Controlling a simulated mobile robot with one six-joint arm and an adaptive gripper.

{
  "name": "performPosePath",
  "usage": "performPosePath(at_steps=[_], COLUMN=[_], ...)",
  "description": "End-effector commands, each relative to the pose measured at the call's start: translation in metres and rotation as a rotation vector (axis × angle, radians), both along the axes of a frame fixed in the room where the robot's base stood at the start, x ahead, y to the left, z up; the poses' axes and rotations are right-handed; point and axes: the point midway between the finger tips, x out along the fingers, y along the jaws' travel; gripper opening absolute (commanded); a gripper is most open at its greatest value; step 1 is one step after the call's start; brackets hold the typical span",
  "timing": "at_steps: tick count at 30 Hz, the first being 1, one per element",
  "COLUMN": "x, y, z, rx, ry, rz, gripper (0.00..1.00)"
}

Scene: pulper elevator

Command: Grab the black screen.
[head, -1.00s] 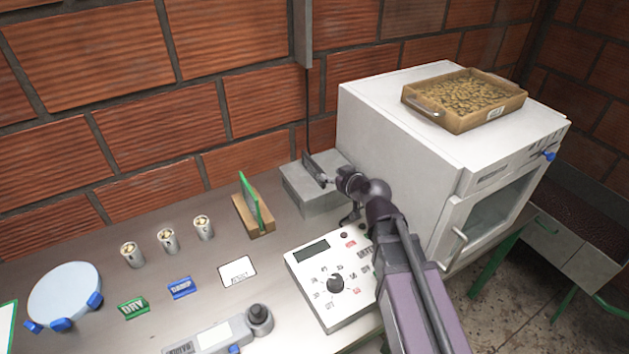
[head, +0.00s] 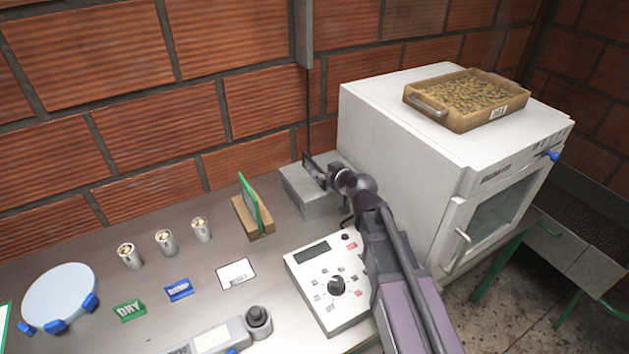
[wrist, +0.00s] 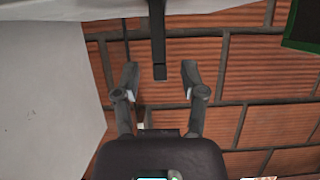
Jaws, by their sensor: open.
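No object is plainly marked as the black screen. A narrow black upright piece (wrist: 158,45) rises from the grey block between my gripper's fingers in the wrist view; it may be the screen seen edge-on, but I cannot tell. My gripper (wrist: 160,75) is open, a finger on each side of it, with visible gaps. In the head view my gripper (head: 315,166) is over the grey block (head: 310,198) by the wall, partly hiding what stands there. A dark, green-framed panel (head: 250,205) stands in a wooden base to the left; its corner shows in the wrist view (wrist: 303,22).
A white oven (head: 400,140) with a tray (head: 465,122) on top stands close to the right. A white control box (head: 310,275) lies in front. Several metal cups (head: 165,243), labels and a round plate (head: 60,292) lie left. The brick wall is close behind.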

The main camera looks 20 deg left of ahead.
Motion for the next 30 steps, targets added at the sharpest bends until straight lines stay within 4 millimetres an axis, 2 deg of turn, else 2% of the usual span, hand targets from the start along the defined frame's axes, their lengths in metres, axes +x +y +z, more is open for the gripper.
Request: performPosePath(at_steps=[3,9,27,30], x=[0.011,0.02,0.02,0.02], y=[0.012,0.023,0.023,0.023], z=[-0.009,-0.013,-0.013,-0.013], rx=[0.001,0.001,0.001,0.001], ry=[-0.001,0.0,0.001,0.001], rz=[0.0,0.0,-0.002,-0.003], gripper=[0.54,0.54,0.54,0.25])
